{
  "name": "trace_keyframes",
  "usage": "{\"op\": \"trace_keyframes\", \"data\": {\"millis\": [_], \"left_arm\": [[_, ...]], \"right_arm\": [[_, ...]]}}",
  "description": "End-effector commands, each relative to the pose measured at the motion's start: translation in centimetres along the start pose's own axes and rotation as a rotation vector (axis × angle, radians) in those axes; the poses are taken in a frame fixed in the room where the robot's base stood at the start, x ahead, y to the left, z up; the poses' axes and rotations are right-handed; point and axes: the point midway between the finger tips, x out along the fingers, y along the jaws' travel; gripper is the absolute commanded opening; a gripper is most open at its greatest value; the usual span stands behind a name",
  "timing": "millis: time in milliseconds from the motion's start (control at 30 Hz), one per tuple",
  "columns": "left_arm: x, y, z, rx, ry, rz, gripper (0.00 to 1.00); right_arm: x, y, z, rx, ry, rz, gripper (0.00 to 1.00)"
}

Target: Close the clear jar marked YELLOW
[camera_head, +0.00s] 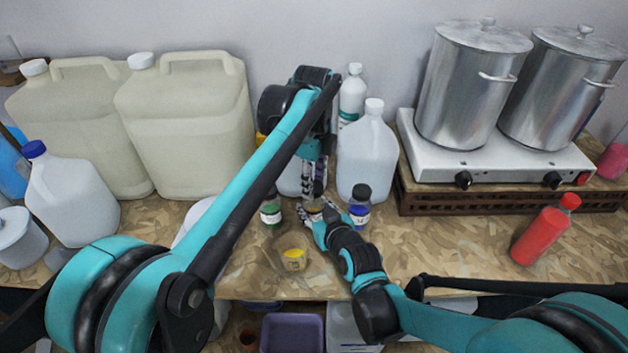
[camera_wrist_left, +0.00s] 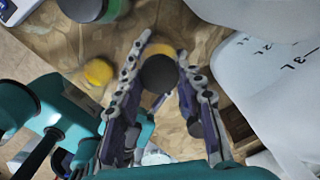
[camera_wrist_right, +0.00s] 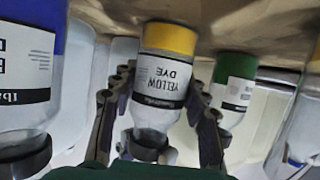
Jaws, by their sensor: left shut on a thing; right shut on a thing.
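The clear jar marked YELLOW DYE (camera_wrist_right: 158,90) shows upside down in the right wrist view, with yellow dye in its base and a dark lid (camera_wrist_right: 145,147) at its mouth. In the head view the jar (camera_head: 315,211) is mostly hidden by my grippers. My right gripper (camera_head: 308,216) is shut around the jar from the right and front; its fingers flank it in the right wrist view (camera_wrist_right: 155,100). My left gripper (camera_head: 313,192) reaches down from above, and its fingers (camera_wrist_left: 165,65) are shut on the dark lid (camera_wrist_left: 158,74). I cannot tell how firmly the lid sits.
A green-dye jar (camera_head: 271,212) stands left of the held jar, and a blue-dye jar (camera_head: 360,207) stands right. A small clear cup with yellow contents (camera_head: 294,260) sits in front. White jugs (camera_head: 367,155) stand behind. A red bottle (camera_head: 541,236) stands right, with clear tabletop before it.

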Motion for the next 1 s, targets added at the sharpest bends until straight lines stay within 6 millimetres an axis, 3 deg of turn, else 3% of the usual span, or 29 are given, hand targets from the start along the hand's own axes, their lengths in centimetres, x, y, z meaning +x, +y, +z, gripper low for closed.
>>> {"op": "trace_keyframes", "data": {"millis": [300, 433, 600, 867, 900, 967, 1000], "left_arm": [[0.01, 0.0, -0.02, 0.692, 0.009, 0.0, 0.27], [0.02, 0.01, -0.03, 0.923, 0.011, -0.001, 0.27], [0.02, 0.01, -0.04, 1.052, 0.013, -0.001, 0.27], [0.01, 0.02, -0.04, 1.059, 0.013, -0.001, 0.27], [0.01, 0.02, -0.04, 1.058, 0.013, -0.001, 0.43], [0.02, 0.02, -0.04, 1.058, 0.013, -0.001, 0.59], [0.02, 0.02, -0.04, 1.058, 0.013, -0.001, 0.59]], "right_arm": [[-0.01, -0.01, 0.05, -0.001, -0.002, 0.0, 0.0], [-0.01, -0.02, 0.05, -0.001, -0.002, 0.0, 0.0], [-0.01, -0.02, 0.06, -0.001, -0.002, -0.001, 0.0], [-0.01, -0.03, 0.07, -0.001, -0.002, -0.001, 0.0], [-0.01, -0.03, 0.07, -0.001, -0.002, -0.001, 0.0], [-0.01, -0.03, 0.07, -0.001, -0.002, -0.001, 0.0], [-0.01, -0.03, 0.07, -0.001, -0.002, -0.001, 0.0]]}}
